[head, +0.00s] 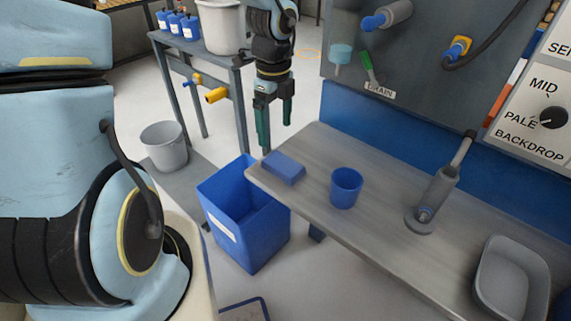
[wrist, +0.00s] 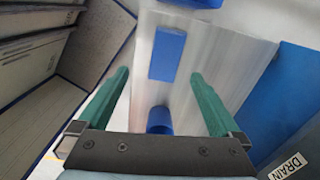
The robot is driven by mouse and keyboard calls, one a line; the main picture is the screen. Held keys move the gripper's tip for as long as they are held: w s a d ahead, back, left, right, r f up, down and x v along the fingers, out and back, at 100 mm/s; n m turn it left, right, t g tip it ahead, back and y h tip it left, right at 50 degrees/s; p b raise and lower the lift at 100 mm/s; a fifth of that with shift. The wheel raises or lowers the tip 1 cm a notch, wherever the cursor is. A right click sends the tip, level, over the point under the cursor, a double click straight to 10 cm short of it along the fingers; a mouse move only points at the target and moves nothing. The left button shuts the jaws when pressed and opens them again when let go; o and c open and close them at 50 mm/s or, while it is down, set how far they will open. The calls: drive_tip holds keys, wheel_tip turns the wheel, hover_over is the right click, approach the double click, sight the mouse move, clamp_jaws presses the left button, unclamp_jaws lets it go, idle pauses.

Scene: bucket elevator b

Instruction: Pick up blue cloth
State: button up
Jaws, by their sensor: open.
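The blue cloth (head: 284,168) lies as a flat folded rectangle on the left end of the grey bench (head: 325,150). In the wrist view the cloth (wrist: 166,53) shows as a blue rectangle ahead of the fingertips. My gripper (head: 275,130) is open and empty, pointing down, above and behind the cloth in the head view. Its green fingers (wrist: 160,73) are spread wide in the wrist view, and nothing is between them in contact.
A blue cup (head: 346,188) stands right of the cloth. A blue bin (head: 243,225) is on the floor by the bench's left end. A grey pump-like fixture (head: 437,190) and grey tray (head: 512,278) are further right. A dark panel (head: 420,70) stands behind the bench.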

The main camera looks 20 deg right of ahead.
drive_tip(key=m, duration=0.1)
hover_over(283, 163)
wheel_tip(283, 163, down, 5)
drive_tip(key=shift+a+f, duration=0.1)
drive_tip(key=shift+a, duration=0.05)
drive_tip(key=shift+d+f, duration=0.2)
drive_tip(key=shift+f, duration=2.75)
drive_tip(key=c, duration=1.2)
